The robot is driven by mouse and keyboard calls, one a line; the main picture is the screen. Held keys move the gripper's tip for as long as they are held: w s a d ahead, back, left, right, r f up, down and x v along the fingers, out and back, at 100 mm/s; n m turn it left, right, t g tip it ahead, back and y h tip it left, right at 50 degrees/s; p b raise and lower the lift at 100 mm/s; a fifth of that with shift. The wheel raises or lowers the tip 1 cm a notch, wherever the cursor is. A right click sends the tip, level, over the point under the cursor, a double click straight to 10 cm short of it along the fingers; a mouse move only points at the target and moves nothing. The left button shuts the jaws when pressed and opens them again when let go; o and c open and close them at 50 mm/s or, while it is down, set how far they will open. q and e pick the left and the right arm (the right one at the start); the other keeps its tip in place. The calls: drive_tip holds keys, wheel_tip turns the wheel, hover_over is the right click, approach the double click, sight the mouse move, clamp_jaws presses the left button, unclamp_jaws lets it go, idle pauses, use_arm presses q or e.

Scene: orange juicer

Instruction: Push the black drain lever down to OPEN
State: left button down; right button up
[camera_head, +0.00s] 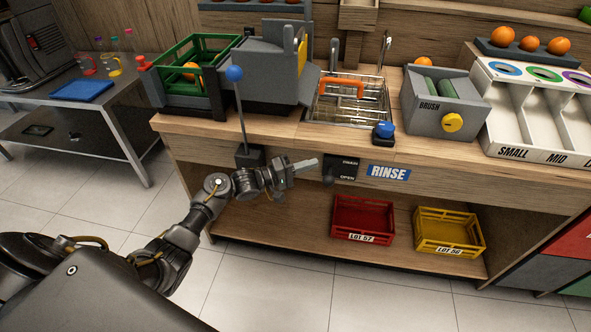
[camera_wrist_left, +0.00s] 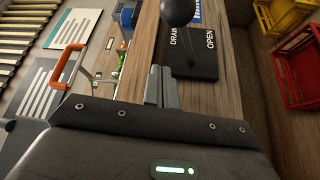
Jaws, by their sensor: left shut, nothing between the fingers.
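The black drain lever (camera_head: 329,172) sits on a black plate (camera_head: 345,165) lettered DRAIN and OPEN on the counter's front. In the left wrist view, the lever's round black knob (camera_wrist_left: 177,10) stands out over the plate (camera_wrist_left: 203,62). My left gripper (camera_head: 315,162) is shut and empty, its tips just left of the plate and close to the lever in the head view. The gripper fingers (camera_wrist_left: 160,76) also show in the left wrist view, apart from the knob in the picture. I cannot tell whether they touch the lever. My right gripper is not in view.
A blue RINSE label (camera_head: 388,172) is right of the plate. A tall lever with a blue ball (camera_head: 234,74) stands to the left. The sink has an orange handle (camera_head: 342,86). A red crate (camera_head: 363,217) and yellow crate (camera_head: 449,231) sit on the shelf below.

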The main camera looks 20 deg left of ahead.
use_arm(q)
drive_tip(key=x, duration=0.3)
drive_tip(key=shift+w+d, duration=0.2)
drive_tip(key=shift+d, duration=0.05)
drive_tip(key=s, duration=0.1)
drive_tip(key=s+d, duration=0.1)
drive_tip(key=s+p, duration=0.1)
drive_tip(key=shift+s+d+f, duration=0.25)
drive_tip(key=shift+s+f, duration=0.15)
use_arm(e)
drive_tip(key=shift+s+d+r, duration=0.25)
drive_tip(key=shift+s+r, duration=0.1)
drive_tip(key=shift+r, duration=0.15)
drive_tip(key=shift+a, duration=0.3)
use_arm(q)
drive_tip(key=shift+s+f, duration=0.1)
drive_tip(key=shift+f, duration=0.1)
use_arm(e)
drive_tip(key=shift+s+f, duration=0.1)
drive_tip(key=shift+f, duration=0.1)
